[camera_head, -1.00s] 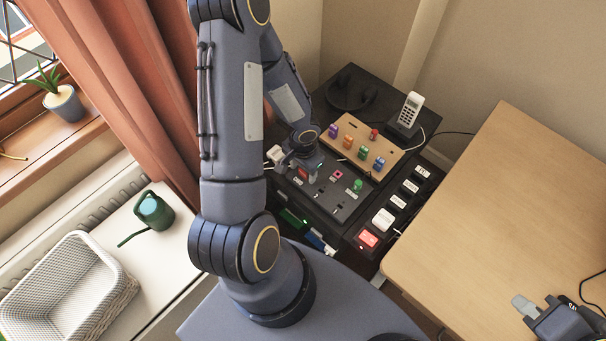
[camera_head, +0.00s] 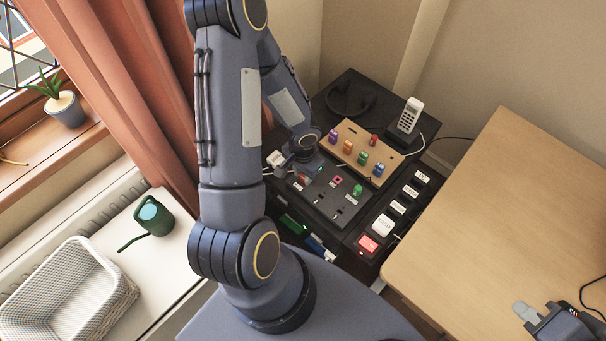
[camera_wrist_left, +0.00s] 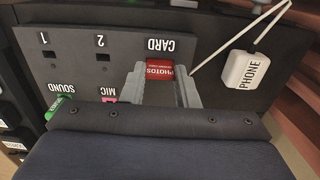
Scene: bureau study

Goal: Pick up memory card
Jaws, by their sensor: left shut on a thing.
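The memory card is red with the word PHOTOS on it, and it shows in the left wrist view (camera_wrist_left: 160,69) just below the CARD label of a dark panel (camera_wrist_left: 70,75). My left gripper (camera_wrist_left: 163,74) is shut on the card, one grey finger on each side. Whether the card still sits in its slot cannot be told. In the head view my left gripper (camera_head: 301,177) is low over the left part of the panel, partly hidden by its wrist. My right gripper (camera_head: 527,312) is at the lower right, by the wooden desk, its jaw gap unclear.
A white PHONE plug (camera_wrist_left: 245,70) with a cable is close beside the card. Green SOUND and pink MIC plugs are on the panel. A wooden board (camera_head: 347,133) with coloured pieces, a cordless phone (camera_head: 409,116) and a power strip (camera_head: 400,208) surround it. The wooden desk (camera_head: 500,200) is bare.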

